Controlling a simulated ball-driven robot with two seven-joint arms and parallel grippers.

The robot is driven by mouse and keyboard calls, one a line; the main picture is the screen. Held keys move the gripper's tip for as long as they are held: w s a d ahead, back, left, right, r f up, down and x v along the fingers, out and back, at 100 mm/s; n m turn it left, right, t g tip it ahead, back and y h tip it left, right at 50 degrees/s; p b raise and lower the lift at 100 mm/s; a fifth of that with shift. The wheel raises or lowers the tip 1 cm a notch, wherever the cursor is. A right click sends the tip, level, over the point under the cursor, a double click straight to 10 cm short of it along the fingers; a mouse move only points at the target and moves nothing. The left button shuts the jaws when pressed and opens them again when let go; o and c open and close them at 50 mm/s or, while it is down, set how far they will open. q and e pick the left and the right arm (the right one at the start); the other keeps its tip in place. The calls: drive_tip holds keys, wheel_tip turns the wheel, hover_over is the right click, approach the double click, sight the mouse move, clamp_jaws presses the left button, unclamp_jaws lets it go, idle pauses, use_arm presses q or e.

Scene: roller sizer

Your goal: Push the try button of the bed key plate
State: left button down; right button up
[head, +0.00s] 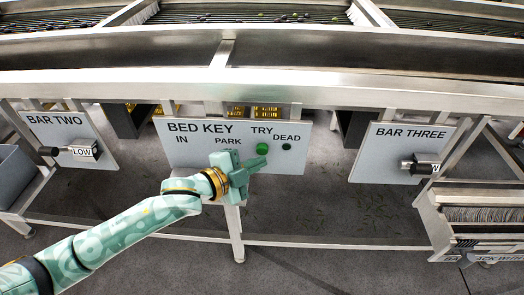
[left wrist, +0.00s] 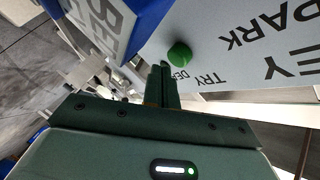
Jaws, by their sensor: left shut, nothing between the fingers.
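The bed key plate (head: 180,150) is a pale grey panel under the machine's front rail, marked IN, PARK, TRY and DEAD. The try button (head: 262,150) is a round green knob under the word TRY. In the left wrist view the green button (left wrist: 180,54) stands out from the plate, with the lettering upside down. My left gripper (head: 262,161) is shut and empty, its fingertips just below the try button in the head view. In the left wrist view its fingers (left wrist: 160,72) end close to the button; I cannot tell whether they touch it. My right gripper is out of view.
The bar two plate (head: 70,135) with a LOW handle is at left, the bar three plate (head: 385,150) at right. A metal rail (head: 330,88) runs above. My left arm covers part of the bed key plate.

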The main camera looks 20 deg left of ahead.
use_arm(q)
drive_tip(key=shift+w+r, duration=0.1)
idle(0.7)
drive_tip(key=shift+w+a, duration=0.15)
drive_tip(key=shift+w, duration=0.15)
drive_tip(key=shift+w+a+p, duration=0.15)
drive_tip(key=shift+w+p, duration=0.15)
drive_tip(key=shift+w, duration=0.2)
idle(0.8)
drive_tip(key=shift+s, duration=0.1)
drive_tip(key=shift+s+d+p, duration=0.25)
drive_tip(key=shift+s+p, duration=0.5)
drive_tip(key=shift+s, duration=0.05)
